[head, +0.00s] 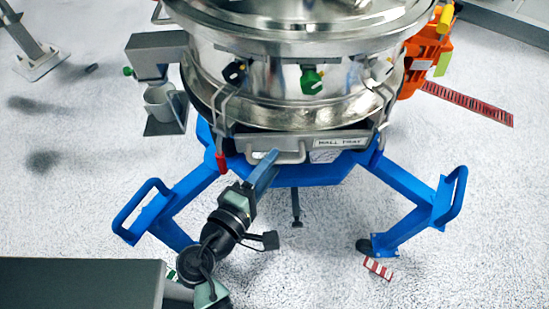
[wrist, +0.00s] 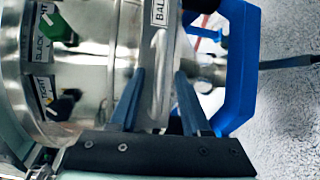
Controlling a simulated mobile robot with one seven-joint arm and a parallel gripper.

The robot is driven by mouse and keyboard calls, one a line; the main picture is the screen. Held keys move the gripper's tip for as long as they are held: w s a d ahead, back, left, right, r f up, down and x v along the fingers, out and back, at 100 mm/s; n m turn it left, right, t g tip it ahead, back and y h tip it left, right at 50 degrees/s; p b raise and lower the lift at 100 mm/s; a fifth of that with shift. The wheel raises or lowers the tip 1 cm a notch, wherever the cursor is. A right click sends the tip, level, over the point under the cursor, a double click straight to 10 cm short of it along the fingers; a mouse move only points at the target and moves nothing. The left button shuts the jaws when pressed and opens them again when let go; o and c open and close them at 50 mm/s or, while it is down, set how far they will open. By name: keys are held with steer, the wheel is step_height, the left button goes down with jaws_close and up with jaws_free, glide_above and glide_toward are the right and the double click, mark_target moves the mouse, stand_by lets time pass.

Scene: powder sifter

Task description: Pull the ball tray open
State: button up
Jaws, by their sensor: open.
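The ball tray (head: 325,143) is a grey drawer front under the steel sifter drum, with a printed label at its right. Its pale bar handle (head: 292,156) sits left of the label. My gripper (head: 273,154) is at the left part of the handle, its blue fingers pointing up at it. In the wrist view my gripper (wrist: 160,72) is open, and the tray's handle (wrist: 157,60) shows between the two fingers. I cannot tell whether either finger touches it. The tray looks seated under the drum.
A blue frame (head: 400,180) with loop handles spreads to both sides below the tray. A mug (head: 158,104) stands on a small shelf at the left. A red clamp tip (head: 221,162) hangs left of the tray. An orange unit (head: 428,60) is at the right. The front floor is mostly clear.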

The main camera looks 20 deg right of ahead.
steer(key=shift+x, duration=1.1)
jaws_close()
stand_by(0.7)
